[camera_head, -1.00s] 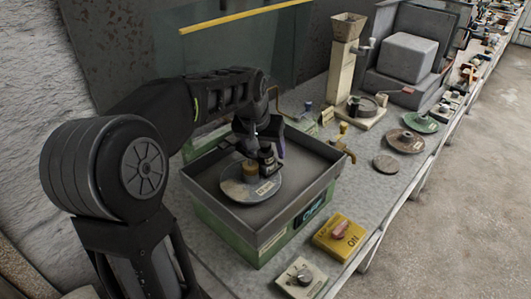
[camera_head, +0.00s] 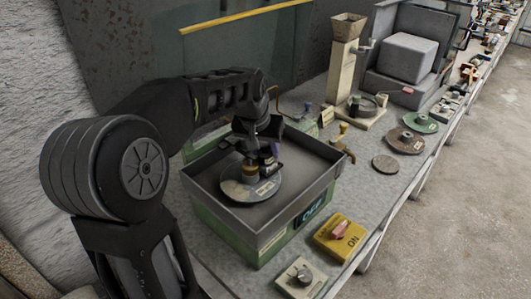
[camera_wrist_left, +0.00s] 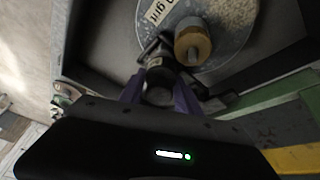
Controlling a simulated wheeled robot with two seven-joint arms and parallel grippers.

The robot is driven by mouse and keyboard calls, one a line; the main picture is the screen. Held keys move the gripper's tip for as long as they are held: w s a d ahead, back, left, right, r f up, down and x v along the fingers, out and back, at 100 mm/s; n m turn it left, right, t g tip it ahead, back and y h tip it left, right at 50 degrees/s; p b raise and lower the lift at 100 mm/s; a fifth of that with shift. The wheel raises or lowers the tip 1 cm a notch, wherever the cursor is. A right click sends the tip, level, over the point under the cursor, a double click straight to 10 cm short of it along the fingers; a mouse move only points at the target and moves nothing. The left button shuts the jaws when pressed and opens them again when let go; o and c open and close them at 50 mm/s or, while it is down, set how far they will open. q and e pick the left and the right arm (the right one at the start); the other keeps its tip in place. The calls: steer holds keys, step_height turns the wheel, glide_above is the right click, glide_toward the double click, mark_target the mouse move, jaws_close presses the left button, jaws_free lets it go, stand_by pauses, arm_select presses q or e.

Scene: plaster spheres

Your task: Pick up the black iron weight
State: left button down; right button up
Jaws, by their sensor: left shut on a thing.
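The black iron weight (camera_wrist_left: 160,88) is a small dark cylinder held between the purple fingers of my left gripper (camera_wrist_left: 158,92) in the left wrist view. In the head view my left gripper (camera_head: 268,156) is over the right part of a round grey grinding disc (camera_head: 236,190), close beside a brass-coloured cylinder at the disc's middle. The brass-coloured cylinder also shows in the left wrist view (camera_wrist_left: 193,44). The gripper partly hides the weight in the head view, and I cannot tell whether the weight touches the disc. My right gripper is not in view.
The disc lies inside a green machine's dark square tray (camera_head: 222,229). A yellow ON switch box (camera_head: 350,246) and a dial box (camera_head: 301,279) stand in front. A brass tap (camera_head: 347,148) is at the tray's right. More discs (camera_head: 404,141) lie on the bench to the right.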

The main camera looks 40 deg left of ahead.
arm_select(q)
steer(key=shift+r, duration=0.2)
stand_by(0.6)
